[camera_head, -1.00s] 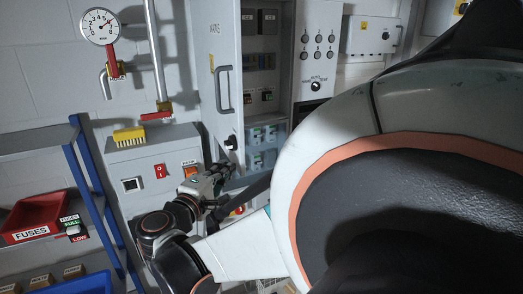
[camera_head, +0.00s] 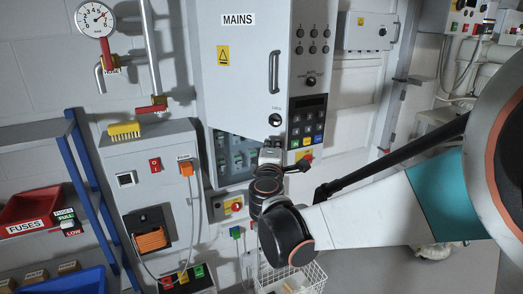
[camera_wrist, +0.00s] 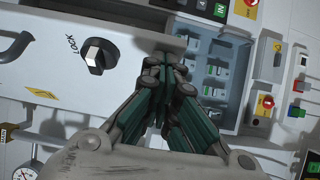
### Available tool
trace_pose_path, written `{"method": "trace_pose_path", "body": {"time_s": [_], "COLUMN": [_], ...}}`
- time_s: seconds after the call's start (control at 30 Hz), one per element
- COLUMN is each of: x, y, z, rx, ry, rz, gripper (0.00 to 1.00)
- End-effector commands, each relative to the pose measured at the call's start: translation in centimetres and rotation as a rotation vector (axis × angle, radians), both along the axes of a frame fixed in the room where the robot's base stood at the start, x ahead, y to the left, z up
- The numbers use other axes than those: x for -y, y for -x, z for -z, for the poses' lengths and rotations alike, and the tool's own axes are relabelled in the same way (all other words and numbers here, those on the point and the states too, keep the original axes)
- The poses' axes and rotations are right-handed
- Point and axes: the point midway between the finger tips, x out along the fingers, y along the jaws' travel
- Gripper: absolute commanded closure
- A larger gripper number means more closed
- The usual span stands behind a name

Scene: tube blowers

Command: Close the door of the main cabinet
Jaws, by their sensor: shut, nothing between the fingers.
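The main cabinet door (camera_head: 248,90), grey and marked MAINS, now covers most of the cabinet front in the head view. It looks ajar, as the interior with its breakers (camera_head: 232,155) shows below its lower edge. The door has a grey handle (camera_head: 274,72) and a black lock knob (camera_head: 275,120). In the wrist view the knob (camera_wrist: 98,55) is left of my gripper (camera_wrist: 165,70), and the interior (camera_wrist: 212,75) is to the right. My gripper is shut and empty, its fingertips at the door's lower edge; I cannot tell whether they touch it.
A panel with knobs and a keypad (camera_head: 307,122) adjoins the door's right side. A wire basket (camera_head: 290,278) stands below. A grey box with an orange plug (camera_head: 186,168) and cable is at left, near a blue shelf (camera_head: 85,180). Open floor lies at right.

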Motion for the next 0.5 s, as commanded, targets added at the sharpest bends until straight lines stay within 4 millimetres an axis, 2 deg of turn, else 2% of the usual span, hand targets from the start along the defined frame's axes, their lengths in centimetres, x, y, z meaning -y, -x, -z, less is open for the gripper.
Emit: {"method": "trace_pose_path", "body": {"time_s": [0.17,0.3,0.5], "x": [2.5,4.5,6.3], "y": [-3.5,-7.0,-11.9], "z": [0.2,0.2,0.1], "rx": [0.0,0.0,0.0], "ry": [0.0,0.0,0.0], "rz": [0.008,0.008,0.007], "gripper": [1.0,1.0,1.0]}}
